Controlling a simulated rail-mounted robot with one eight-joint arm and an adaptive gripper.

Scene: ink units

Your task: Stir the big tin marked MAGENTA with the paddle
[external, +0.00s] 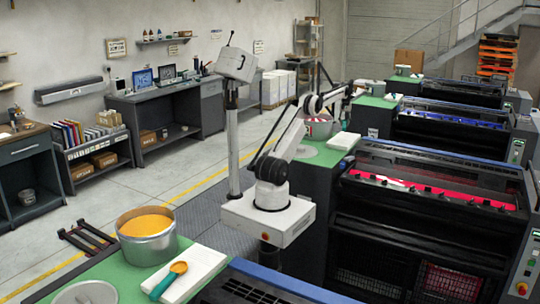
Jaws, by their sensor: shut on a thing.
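My arm reaches up and away from its white base. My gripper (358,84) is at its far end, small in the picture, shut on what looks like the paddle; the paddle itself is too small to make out. A pale tin with red-pink on it (319,129) stands on the second green counter, behind my arm and partly hidden by it. Its marking cannot be read. I cannot tell whether the paddle touches any tin. A big grey tin of orange-yellow ink (147,247) stands on the near green counter.
A teal-handled orange scoop (168,280) lies on a white pad (197,272) beside the yellow tin. Another white pad (344,141) lies near the red-pink tin. Another tin (376,88) stands on the further counter. Printing presses (430,190) line the right.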

